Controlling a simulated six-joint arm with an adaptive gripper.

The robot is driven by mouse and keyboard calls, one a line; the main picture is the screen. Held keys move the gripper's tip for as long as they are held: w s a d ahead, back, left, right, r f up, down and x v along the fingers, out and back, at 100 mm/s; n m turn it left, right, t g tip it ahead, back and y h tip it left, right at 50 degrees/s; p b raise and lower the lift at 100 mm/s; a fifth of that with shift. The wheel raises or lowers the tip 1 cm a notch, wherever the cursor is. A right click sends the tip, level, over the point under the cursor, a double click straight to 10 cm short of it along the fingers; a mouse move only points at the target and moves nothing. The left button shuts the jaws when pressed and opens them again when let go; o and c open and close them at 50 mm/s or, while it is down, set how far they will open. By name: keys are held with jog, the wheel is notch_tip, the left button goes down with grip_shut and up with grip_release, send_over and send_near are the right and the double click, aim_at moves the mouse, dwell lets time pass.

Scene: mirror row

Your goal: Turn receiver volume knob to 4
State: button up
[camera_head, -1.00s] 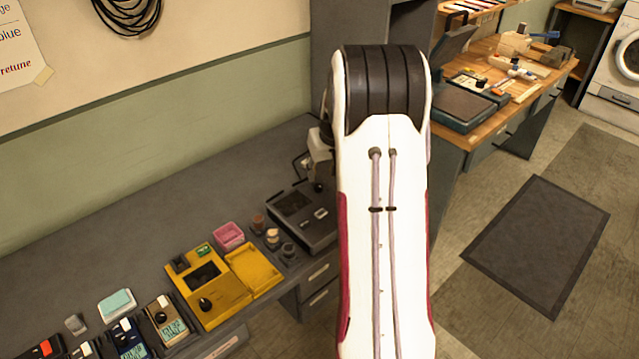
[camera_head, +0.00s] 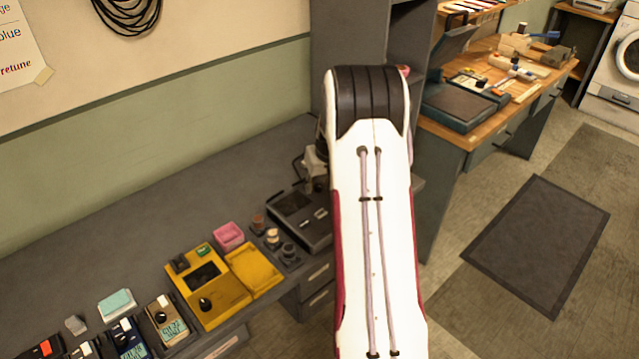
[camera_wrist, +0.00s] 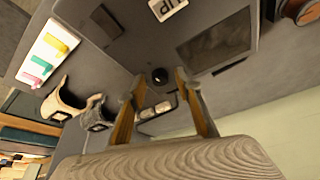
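A dark grey device (camera_head: 290,232) with a dark screen (camera_head: 291,201) and a small white label stands at the right end of the grey bench. No name on it is readable, so I cannot confirm it is the receiver. In the wrist view its screen (camera_wrist: 218,47) and white label (camera_wrist: 167,8) show, with a small round black knob (camera_wrist: 160,75). My gripper (camera_wrist: 161,80) is open, its two fingers apart with the knob showing between the tips. I cannot tell whether they touch it. The knob's setting is not readable. In the head view my arm hides most of the gripper.
A yellow device (camera_head: 219,305) with a black knob and a yellow tray (camera_head: 255,268) stand to the left. A pink box (camera_head: 229,236) and small round items (camera_head: 272,237) lie nearby. Several handheld meters line the front edge. The bench's back strip is clear.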

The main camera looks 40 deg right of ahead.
grip_shut()
jog(key=shift+n, duration=0.8)
grip_release()
jog(key=shift+r, duration=0.1)
jog(key=v, duration=1.1)
jog(key=shift+s+d+r, duration=0.2)
jog(key=shift+s+r, duration=0.15)
jog(key=shift+s, duration=0.05)
